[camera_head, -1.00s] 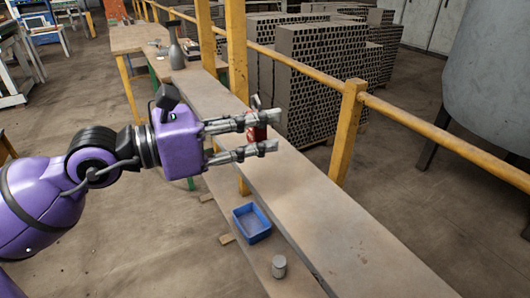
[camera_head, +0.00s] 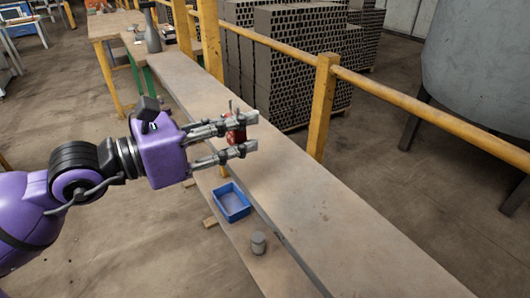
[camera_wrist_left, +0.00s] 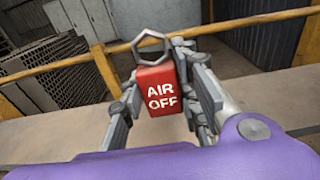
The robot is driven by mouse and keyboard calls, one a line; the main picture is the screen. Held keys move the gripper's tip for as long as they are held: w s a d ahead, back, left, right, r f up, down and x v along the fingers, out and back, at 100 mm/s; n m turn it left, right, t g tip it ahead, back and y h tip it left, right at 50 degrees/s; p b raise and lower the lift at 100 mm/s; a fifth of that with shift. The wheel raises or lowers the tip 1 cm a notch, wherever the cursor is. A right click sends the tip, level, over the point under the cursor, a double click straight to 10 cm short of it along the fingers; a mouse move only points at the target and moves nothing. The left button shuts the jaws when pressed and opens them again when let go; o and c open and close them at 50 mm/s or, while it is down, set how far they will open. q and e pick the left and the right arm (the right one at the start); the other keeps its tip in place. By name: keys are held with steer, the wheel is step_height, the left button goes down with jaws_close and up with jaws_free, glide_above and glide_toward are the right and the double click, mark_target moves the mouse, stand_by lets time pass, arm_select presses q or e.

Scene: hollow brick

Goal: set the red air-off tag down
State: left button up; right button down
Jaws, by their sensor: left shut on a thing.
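The red air-off tag (camera_wrist_left: 160,90) is a small red block with white "AIR OFF" lettering and a grey hexagonal ring on top. It also shows in the head view (camera_head: 236,136), partly hidden by the fingers. My left gripper (camera_head: 244,136) is shut on the tag, with one finger on each side of it, over the long plank bench (camera_head: 330,205). In the left wrist view the tag is upright between the fingers. I cannot tell how far it is above the bench top. My right gripper is not in view.
A blue tray (camera_head: 232,203) and a grey cylinder (camera_head: 258,243) are on a lower board in front of the bench. A yellow railing (camera_head: 322,105) runs behind it. The near bench top is clear.

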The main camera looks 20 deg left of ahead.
arm_select(q)
steer(key=w+d+f, duration=0.1)
steer(key=w+f, duration=0.1)
steer(key=w+d+f, duration=0.1)
steer(key=w+f, duration=0.2)
steer(key=w+d+f, duration=0.1)
steer(key=w+f, duration=0.1)
steer(key=w, duration=0.1)
steer(key=shift+d+f, duration=0.2)
steer(key=shift+d, duration=0.05)
steer(key=shift+f, duration=1.6)
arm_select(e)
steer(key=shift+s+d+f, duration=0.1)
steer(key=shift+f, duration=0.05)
arm_select(q)
steer(key=shift+b, duration=0.3)
